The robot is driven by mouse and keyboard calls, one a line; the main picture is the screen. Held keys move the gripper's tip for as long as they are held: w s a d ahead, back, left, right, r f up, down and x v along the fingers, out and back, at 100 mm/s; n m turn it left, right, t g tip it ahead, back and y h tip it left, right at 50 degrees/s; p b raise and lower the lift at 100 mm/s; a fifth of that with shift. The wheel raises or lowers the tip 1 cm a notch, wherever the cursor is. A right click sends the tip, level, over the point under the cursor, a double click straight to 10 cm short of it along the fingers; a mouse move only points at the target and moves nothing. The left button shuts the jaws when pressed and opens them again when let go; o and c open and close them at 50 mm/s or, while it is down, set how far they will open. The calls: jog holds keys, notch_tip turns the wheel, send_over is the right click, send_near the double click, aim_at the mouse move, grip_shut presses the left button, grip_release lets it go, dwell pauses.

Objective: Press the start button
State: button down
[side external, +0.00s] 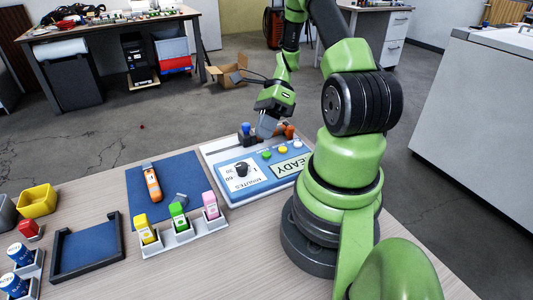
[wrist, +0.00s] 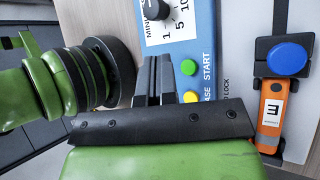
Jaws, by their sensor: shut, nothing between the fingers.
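The control panel (side external: 238,192) has a blue face with a dial (side external: 242,169), a READY display (side external: 292,165) and green, yellow and white buttons in a row. The green start button (side external: 266,154) is nearest the dial; in the wrist view a round button (wrist: 188,67) sits beside the word START. My gripper (side external: 266,127) is shut and empty, above the far side of the panel in the side view. In the wrist view its dark fingertips (wrist: 157,72) appear just left of the START button, over the panel's edge. I cannot tell their exact height; they do not appear to touch the button.
A blue knob (wrist: 287,58) and an orange device (wrist: 270,115) stand beyond the buttons. A blue mat (side external: 185,172) with an orange tool (side external: 152,183), a holder with several coloured blocks (side external: 180,235), a dark tray (side external: 88,250) and a yellow bin (side external: 37,201) are on the left.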

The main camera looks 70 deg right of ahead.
aim_at(258, 163)
jog(key=shift+f, duration=1.35)
jog(key=shift+f, duration=0.1)
dwell(1.0)
jog(key=shift+f, duration=0.3)
jog(key=shift+f, duration=0.4)
dwell(0.5)
jog(key=shift+r, duration=0.85)
jog(key=shift+r, duration=2.5)
